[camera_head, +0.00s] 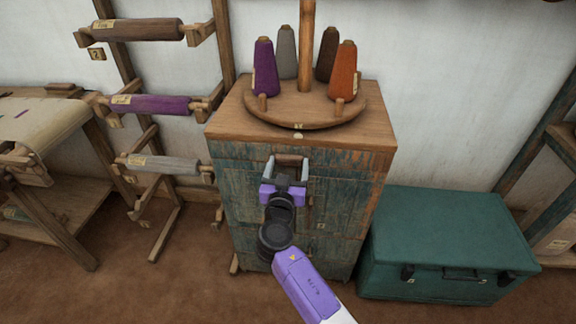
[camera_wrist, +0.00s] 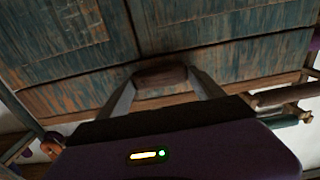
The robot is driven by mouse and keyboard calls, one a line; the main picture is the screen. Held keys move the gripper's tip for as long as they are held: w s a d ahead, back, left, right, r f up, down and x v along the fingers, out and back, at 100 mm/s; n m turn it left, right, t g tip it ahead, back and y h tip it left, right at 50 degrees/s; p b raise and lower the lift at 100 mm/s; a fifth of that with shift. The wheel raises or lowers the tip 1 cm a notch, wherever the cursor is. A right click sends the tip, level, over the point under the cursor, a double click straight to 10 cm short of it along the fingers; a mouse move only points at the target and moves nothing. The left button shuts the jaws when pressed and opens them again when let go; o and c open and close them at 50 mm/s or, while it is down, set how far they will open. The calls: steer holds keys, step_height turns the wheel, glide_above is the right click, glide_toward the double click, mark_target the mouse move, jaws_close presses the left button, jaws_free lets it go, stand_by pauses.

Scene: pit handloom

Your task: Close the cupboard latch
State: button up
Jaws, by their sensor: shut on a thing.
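The cupboard (camera_head: 345,190) has worn blue-green painted wooden doors and a plain wooden top. Its latch, a small brown wooden piece (camera_head: 291,160), sits high on the front near the middle. My gripper (camera_head: 289,163) is at the cupboard front with its two fingers on either side of this piece, shut on it. In the wrist view the brown latch (camera_wrist: 160,76) spans between the fingertips, with the door boards (camera_wrist: 75,55) behind it. The fingers hide its ends. I cannot tell whether the latch crosses the door seam fully.
A round wooden stand (camera_head: 304,113) with several yarn cones is on the cupboard top. A green chest (camera_head: 447,235) stands close at right. A rack with rolls, including a purple roll (camera_head: 150,105), is at left. Brown floor (camera_head: 130,290) is open in front at left.

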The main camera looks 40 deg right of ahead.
steer(key=shift+f, duration=0.1)
steer(key=n+b, duration=0.1)
steer(key=n, duration=0.1)
steer(key=n+b, duration=0.1)
steer(key=shift+f+n, duration=0.4)
steer(key=n, duration=0.1)
steer(key=n+b, duration=0.1)
steer(key=n, duration=0.2)
steer(key=shift+s+d+f+n, duration=0.15)
steer(key=shift+f+n, duration=0.15)
steer(key=n, duration=0.4)
steer(key=shift+s+d+f, duration=0.15)
steer(key=shift+s+f, duration=0.1)
steer(key=shift+s+d+f+n+p, duration=0.1)
steer(key=shift+n+p, duration=0.15)
steer(key=shift+n, duration=0.65)
steer(key=shift+s+d+f+n+p, duration=0.15)
steer(key=shift+n+p, duration=0.1)
steer(key=shift+n, duration=0.65)
steer(key=shift+s+r+n+p, duration=0.1)
steer(key=shift+n+p, duration=0.15)
steer(key=shift+n, duration=0.65)
steer(key=o, duration=1.4)
steer(key=shift+c, duration=0.2)
